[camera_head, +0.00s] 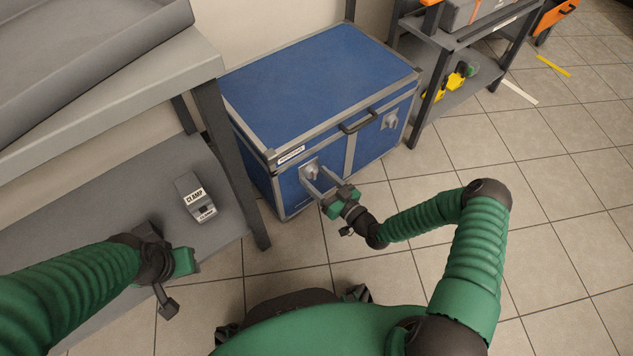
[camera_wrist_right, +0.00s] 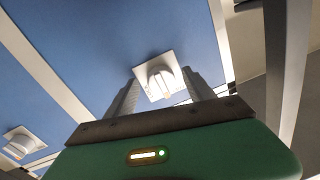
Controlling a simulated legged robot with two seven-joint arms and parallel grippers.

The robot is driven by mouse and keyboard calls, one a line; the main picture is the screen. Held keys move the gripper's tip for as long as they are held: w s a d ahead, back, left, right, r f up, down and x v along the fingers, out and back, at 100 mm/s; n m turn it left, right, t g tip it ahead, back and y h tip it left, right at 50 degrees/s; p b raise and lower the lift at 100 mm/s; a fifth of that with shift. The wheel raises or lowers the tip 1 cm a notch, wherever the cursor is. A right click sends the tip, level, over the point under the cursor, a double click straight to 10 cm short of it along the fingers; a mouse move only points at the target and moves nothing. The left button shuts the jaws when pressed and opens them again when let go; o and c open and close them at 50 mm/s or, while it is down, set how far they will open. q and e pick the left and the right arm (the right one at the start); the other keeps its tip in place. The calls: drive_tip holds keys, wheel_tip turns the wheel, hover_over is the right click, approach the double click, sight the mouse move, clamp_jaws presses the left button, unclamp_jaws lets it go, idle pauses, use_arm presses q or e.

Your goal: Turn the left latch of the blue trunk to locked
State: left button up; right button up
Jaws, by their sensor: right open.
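The blue trunk (camera_head: 315,85) stands on the floor with its lid closed and a dark handle (camera_head: 358,121) on its front. Its left latch (camera_head: 311,171) is a pale knob on a square plate; the right latch (camera_head: 390,119) sits farther right on the front. My right gripper (camera_head: 314,180) is open in front of the left latch. In the right wrist view the latch knob (camera_wrist_right: 161,82) lies between the two fingers (camera_wrist_right: 160,95), and I cannot tell whether they touch it. My left gripper (camera_head: 170,290) hangs near the lower left, its jaws unclear.
A grey shelf unit (camera_head: 150,70) stands left of the trunk, with a box labelled CLAMP (camera_head: 193,190) on its lower shelf. A dark rack (camera_head: 440,65) holding several items stands to the right. Tiled floor (camera_head: 560,200) at the right is clear.

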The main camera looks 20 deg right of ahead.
drive_tip(key=shift+w+a+r, duration=0.1)
drive_tip(key=shift+w+a, duration=0.05)
drive_tip(key=shift+w, duration=0.15)
drive_tip(key=shift+c, duration=0.2)
clamp_jaws()
drive_tip(key=shift+m, duration=0.3)
drive_tip(key=shift+m+t+h, duration=0.3)
drive_tip(key=shift+m+t, duration=0.05)
drive_tip(key=shift+m, duration=4.2)
drive_tip(key=shift+m+t+h, duration=0.3)
drive_tip(key=shift+m+t, duration=0.05)
drive_tip(key=shift+m, duration=4.2)
